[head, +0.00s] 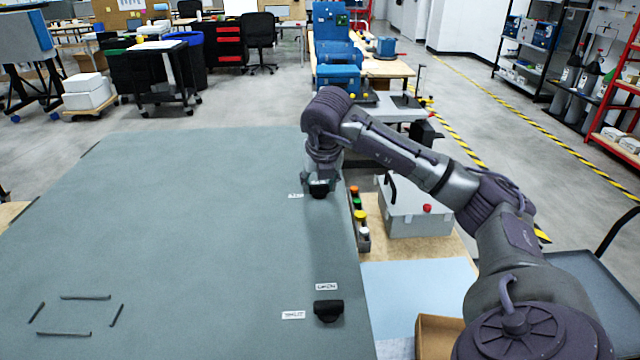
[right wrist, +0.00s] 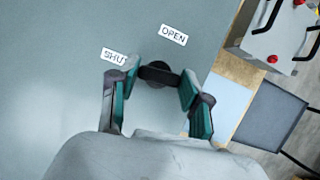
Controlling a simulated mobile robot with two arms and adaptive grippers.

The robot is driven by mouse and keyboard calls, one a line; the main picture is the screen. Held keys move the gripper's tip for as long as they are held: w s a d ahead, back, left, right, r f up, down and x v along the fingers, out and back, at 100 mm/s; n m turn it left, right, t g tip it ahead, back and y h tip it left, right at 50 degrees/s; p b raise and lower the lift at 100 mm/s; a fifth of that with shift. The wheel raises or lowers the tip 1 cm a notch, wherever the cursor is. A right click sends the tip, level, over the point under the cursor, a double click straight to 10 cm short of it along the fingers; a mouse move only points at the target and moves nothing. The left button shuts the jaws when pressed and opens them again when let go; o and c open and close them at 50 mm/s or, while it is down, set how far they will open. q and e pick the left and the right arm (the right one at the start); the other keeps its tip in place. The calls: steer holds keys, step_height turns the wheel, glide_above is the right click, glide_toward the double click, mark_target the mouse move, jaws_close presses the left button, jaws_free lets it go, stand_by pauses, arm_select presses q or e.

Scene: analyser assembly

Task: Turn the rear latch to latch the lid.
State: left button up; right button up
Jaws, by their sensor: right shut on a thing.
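The large grey-green lid (head: 200,230) fills the left and middle of the head view. The black rear latch (head: 319,192) is near its right edge, with a white label (head: 296,196) to its left. My right gripper (head: 320,184) is over the rear latch, partly hiding it. In the right wrist view, the gripper's fingers (right wrist: 157,82) are on both sides of the latch's black bar (right wrist: 158,73), shut on it. A SHUT label (right wrist: 114,56) and an OPEN label (right wrist: 173,35) lie beyond it. My left gripper is out of view.
A black front latch (head: 328,311) with two white labels is nearer me on the lid. A strip of coloured buttons (head: 360,217) and a grey box with a red knob (head: 415,215) stand right of the lid. A cardboard box (head: 440,335) is at the front.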

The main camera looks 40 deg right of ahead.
steer(key=shift+m, duration=0.6)
steer(key=o, duration=1.2)
steer(key=shift+c, duration=0.2)
steer(key=shift+r, duration=0.1)
steer(key=v, duration=1.1)
steer(key=shift+a+r, duration=0.3)
steer(key=shift+r, duration=0.1)
steer(key=shift+w, duration=0.1)
